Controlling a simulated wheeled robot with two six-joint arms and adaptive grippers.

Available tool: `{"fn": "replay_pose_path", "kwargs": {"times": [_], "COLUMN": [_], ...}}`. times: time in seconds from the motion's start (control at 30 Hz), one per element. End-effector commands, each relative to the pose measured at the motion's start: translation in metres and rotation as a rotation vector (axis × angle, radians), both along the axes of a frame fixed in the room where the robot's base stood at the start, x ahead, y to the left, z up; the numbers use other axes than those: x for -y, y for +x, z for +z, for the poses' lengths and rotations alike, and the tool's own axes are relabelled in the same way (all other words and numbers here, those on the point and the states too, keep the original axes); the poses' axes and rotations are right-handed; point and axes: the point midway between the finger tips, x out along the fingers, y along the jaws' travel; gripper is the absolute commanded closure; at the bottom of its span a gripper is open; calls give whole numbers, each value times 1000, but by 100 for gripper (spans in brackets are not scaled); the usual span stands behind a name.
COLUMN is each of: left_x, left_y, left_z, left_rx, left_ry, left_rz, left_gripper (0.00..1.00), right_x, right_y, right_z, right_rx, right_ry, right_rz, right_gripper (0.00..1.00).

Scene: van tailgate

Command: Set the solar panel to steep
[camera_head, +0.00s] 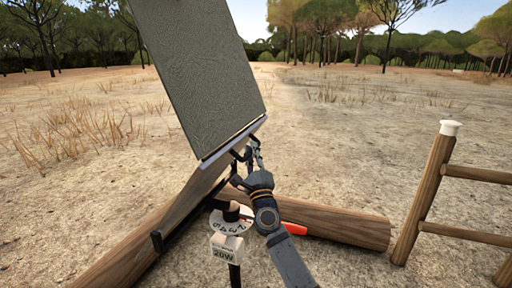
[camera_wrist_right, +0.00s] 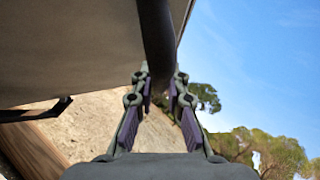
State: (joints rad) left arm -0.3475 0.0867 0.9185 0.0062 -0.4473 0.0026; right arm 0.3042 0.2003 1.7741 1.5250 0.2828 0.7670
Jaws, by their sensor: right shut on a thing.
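The solar panel (camera_head: 200,75) is a dark grey-green slab, raised and tilted, with a pale lower edge. Its broad flat face also shows in the right wrist view (camera_wrist_right: 70,50). My right gripper (camera_head: 252,150) is at the panel's lower right edge. In the right wrist view my right gripper (camera_wrist_right: 160,80) has its fingers on both sides of a dark bar (camera_wrist_right: 157,35) and is shut on it. The bar runs along beside the panel; its far end is out of view. My left gripper is not in view.
A numbered white dial (camera_head: 230,224) stands on a post with a "20W" label (camera_head: 226,253) below the panel. A log (camera_head: 340,224) and an orange-red object (camera_head: 294,228) lie behind my right forearm. A wooden rail frame (camera_head: 427,190) stands at right. Open dry ground lies beyond.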

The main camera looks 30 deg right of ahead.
Motion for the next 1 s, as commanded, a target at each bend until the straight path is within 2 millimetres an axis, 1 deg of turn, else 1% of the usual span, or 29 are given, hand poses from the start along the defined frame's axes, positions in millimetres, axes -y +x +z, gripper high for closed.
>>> {"fn": "replay_pose_path", "kwargs": {"times": [0.03, 0.17, 0.2, 0.27, 0.37, 0.6, 0.8, 1.0], "left_x": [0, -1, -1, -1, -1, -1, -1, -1], "left_y": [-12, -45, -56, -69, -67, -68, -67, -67], "left_z": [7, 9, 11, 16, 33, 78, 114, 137], "left_rx": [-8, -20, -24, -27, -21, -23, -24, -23], "left_ry": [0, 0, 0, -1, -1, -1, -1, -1], "left_rz": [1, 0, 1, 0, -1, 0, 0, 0], "left_gripper": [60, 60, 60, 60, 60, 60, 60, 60], "right_x": [-2, -7, -8, -11, -16, -29, -42, -52], "right_y": [2, 8, 10, 13, 18, 34, 49, 60], "right_z": [11, 18, 21, 24, 32, 49, 59, 63], "right_rx": [-10, -37, -48, -62, -88, -159, -222, -271], "right_ry": [-7, -33, -40, -51, -75, -135, -189, -231], "right_rz": [2, 1, 2, 3, 1, 2, 3, 1], "right_gripper": [100, 100, 100, 100, 100, 100, 100, 100]}}
